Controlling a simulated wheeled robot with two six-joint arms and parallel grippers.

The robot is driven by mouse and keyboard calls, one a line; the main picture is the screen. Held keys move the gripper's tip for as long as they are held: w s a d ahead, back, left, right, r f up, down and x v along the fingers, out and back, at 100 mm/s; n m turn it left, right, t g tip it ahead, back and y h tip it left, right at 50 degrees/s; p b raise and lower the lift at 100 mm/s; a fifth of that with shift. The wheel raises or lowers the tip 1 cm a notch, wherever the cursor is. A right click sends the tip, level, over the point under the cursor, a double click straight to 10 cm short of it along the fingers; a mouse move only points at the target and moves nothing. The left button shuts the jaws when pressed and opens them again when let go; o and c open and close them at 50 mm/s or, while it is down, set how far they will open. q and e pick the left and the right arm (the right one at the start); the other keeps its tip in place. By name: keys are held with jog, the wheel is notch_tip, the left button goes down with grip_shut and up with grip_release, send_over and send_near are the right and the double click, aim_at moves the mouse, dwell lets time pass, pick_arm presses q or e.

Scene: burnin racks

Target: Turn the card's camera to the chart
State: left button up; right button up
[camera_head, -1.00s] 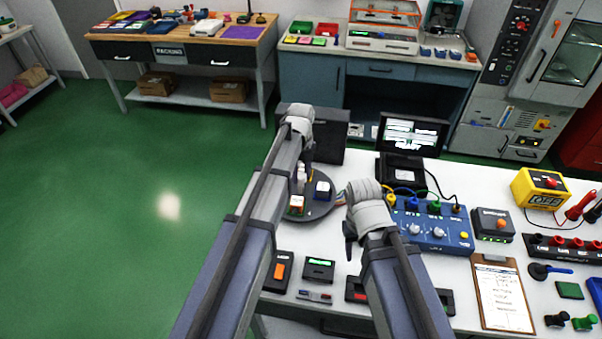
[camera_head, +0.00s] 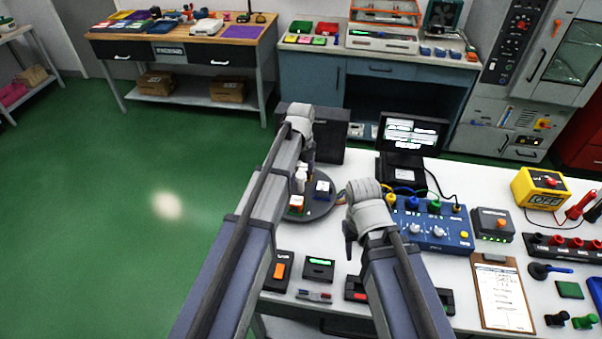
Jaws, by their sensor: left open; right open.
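My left gripper (camera_head: 308,158) is over the dark round turntable (camera_head: 318,208) on the white bench; my arm hides much of it. Small blocks stand on the turntable, one with a blue side (camera_head: 322,190) and one with orange and green faces (camera_head: 297,203). A white piece (camera_head: 301,178) stands close below the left gripper; I cannot tell whether they touch. My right gripper (camera_head: 349,237) is to the right of the turntable, left of the blue control box. Its fingers are mostly hidden by its wrist. I cannot make out the card's camera or the chart for certain.
A blue control box (camera_head: 432,228) with knobs and cables, a monitor (camera_head: 411,133) and a dark panel (camera_head: 328,137) stand around the turntable. A clipboard (camera_head: 502,290), a yellow meter (camera_head: 540,188) and small devices fill the bench's right and front. Green floor is free at left.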

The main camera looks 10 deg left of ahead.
pick_arm(q)
jog(key=shift+r, duration=0.1)
notch_tip(320, 180, up, 8)
jog(key=p, duration=0.8)
jog(key=shift+f, duration=0.2)
jog(key=shift+s, duration=0.1)
